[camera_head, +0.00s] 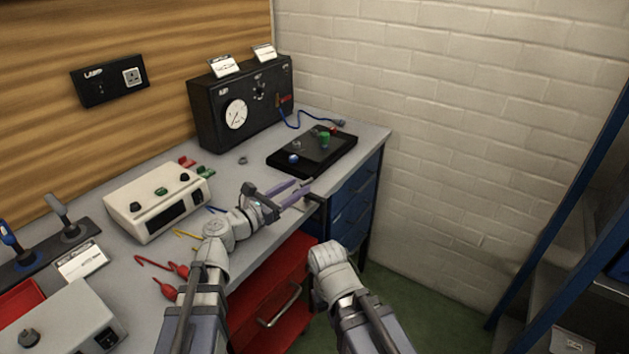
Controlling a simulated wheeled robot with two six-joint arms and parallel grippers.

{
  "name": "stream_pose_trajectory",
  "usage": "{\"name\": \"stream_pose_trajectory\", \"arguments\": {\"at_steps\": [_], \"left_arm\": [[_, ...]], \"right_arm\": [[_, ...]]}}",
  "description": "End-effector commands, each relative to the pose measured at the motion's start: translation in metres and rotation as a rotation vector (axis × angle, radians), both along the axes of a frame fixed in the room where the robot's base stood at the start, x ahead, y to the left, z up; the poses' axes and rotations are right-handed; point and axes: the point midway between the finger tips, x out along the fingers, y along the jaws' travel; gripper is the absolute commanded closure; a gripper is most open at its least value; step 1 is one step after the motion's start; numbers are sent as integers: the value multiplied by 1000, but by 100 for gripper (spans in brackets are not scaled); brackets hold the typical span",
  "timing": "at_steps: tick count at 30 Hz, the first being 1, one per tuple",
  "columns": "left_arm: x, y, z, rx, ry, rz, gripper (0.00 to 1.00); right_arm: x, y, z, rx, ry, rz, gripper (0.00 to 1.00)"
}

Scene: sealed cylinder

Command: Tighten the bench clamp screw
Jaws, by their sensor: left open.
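A small dark fitting (316,198) at the bench's front edge, just beyond my left fingertips, looks like the bench clamp. Its screw cannot be made out, and part of it is hidden by my gripper. My left gripper (300,190) is open, with its two purple-grey fingers pointing right towards the fitting, low over the bench edge. I cannot tell whether the fingers touch it.
A black panel with knobs (314,151) lies behind the clamp, and a black gauge box (240,103) stands at the back. A cream instrument (158,200) and red-handled leads (167,286) lie left. A blue rack (562,195) stands right.

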Motion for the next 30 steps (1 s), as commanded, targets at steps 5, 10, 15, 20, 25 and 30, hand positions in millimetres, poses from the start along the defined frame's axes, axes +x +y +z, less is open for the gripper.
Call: {"name": "stream_pose_trajectory", "arguments": {"at_steps": [5,10,15,20,25,30], "left_arm": [[0,0,-12,-2,1,1,52],[0,0,-12,-3,1,1,52],[11,-9,-12,-2,1,-1,52],[29,-27,-12,-2,1,-3,52],[46,-43,-12,-2,1,-2,52],[55,-52,-12,-2,1,0,52]], "right_arm": [[0,0,-12,0,0,0,100],[0,0,-12,0,0,0,100],[0,0,-12,0,0,0,100],[0,0,-12,0,0,0,100],[0,0,-12,0,0,0,100],[0,0,-12,0,0,0,100]]}}
